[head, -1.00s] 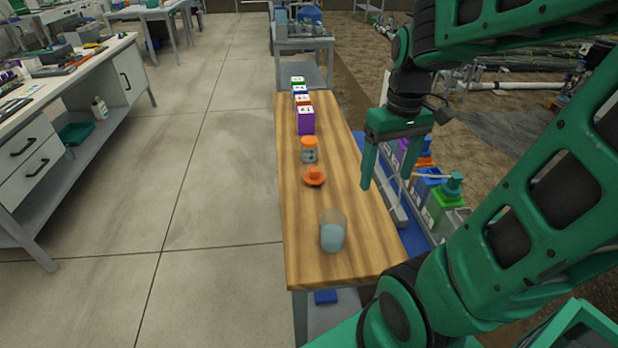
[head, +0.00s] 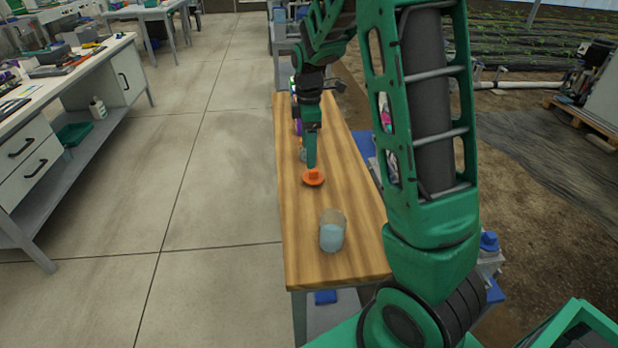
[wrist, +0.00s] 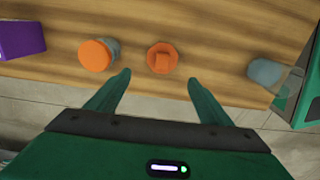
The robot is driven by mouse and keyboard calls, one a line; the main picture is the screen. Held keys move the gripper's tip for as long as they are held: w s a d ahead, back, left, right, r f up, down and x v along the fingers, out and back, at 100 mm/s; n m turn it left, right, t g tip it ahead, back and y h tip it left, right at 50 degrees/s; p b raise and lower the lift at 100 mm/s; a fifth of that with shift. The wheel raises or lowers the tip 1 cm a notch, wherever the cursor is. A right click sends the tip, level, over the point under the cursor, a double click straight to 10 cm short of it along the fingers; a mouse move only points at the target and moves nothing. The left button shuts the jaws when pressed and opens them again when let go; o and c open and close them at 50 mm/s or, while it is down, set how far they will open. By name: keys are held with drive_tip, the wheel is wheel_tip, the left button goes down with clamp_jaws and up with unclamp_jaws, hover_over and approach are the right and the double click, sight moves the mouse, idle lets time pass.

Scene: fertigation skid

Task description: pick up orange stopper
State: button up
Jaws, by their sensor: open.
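The orange stopper (head: 313,177) lies on the wooden bench top (head: 353,205), between an orange-lidded jar and a clear beaker. In the wrist view the stopper (wrist: 162,58) is a flat orange disc with a raised block grip, beyond the fingertips and between their lines. My gripper (head: 311,166) is above the bench by the stopper, seen edge-on in the head view. In the wrist view my gripper (wrist: 158,76) has its two fingers wide apart with nothing between them. The head view does not show clearly how high the fingertips are above the stopper.
The jar with the orange lid (wrist: 97,55) stands close to the left finger in the wrist view. The beaker with pale blue contents (head: 332,232) stands nearer the bench's front end. A purple box (wrist: 20,38) is farther left. My arm hides part of the bench's right side.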

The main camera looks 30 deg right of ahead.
sight(313, 175)
wheel_tip(313, 175, down, 3)
drive_tip(key=f, duration=0.1)
drive_tip(key=d+f, duration=0.1)
drive_tip(key=f, duration=0.2)
drive_tip(key=shift+s+d+f, duration=0.15)
drive_tip(key=shift+s, duration=0.1)
drive_tip(key=shift+f, duration=0.5)
drive_tip(key=c, duration=1.1)
